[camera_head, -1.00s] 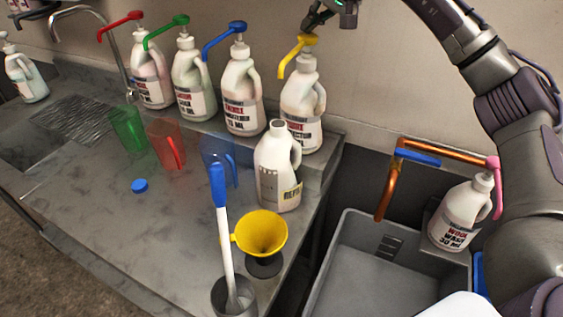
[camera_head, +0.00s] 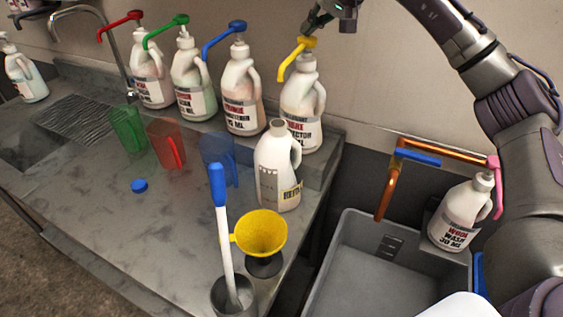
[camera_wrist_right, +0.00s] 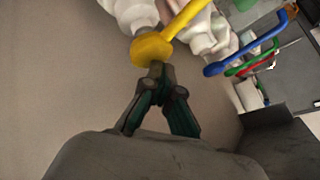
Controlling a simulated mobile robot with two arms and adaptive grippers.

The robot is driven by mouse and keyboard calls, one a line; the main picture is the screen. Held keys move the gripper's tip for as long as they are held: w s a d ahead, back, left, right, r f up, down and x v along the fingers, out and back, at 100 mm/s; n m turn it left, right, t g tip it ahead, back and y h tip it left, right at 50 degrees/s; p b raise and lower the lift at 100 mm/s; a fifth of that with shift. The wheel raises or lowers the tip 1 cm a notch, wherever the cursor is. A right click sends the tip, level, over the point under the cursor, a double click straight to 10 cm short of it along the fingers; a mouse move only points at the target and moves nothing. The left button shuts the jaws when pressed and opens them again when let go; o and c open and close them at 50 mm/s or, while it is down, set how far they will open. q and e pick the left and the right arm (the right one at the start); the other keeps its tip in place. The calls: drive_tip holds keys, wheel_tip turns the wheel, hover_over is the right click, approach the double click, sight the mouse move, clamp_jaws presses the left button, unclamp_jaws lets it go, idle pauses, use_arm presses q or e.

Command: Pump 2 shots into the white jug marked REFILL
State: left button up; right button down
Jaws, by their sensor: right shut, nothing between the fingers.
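The white jug marked REFILL (camera_head: 268,160), its label partly turned away, stands upright and uncapped in front of the yellow-pump bottle (camera_head: 296,100). That bottle's yellow pump (camera_head: 306,43) has its spout pointing down-left, above the jug's mouth in the picture; I cannot tell exact alignment. My right gripper (camera_head: 312,27) is shut and empty at the top of the yellow pump head. The right wrist view shows its closed fingertips (camera_wrist_right: 157,70) at the yellow pump head (camera_wrist_right: 150,49), touching or nearly so. My left gripper is not in view.
Bottles with red (camera_head: 120,22), green (camera_head: 165,30) and blue (camera_head: 222,37) pumps stand left along the ledge. Coloured pitchers, a blue cap (camera_head: 140,185), a yellow funnel (camera_head: 262,230) and a brush (camera_head: 222,225) occupy the counter. A grey basin (camera_head: 350,275) and a pink-pump bottle (camera_head: 462,215) lie right.

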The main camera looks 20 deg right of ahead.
drive_tip(key=shift+f, duration=0.55)
drive_tip(key=shift+r, duration=0.1)
idle(0.3)
drive_tip(key=shift+r+p, duration=0.65)
drive_tip(key=shift+r, duration=0.05)
wheel_tip(320, 180, up, 6)
drive_tip(key=p, duration=0.6)
drive_tip(key=shift+r, duration=0.15)
drive_tip(key=shift+w, duration=0.1)
idle(0.4)
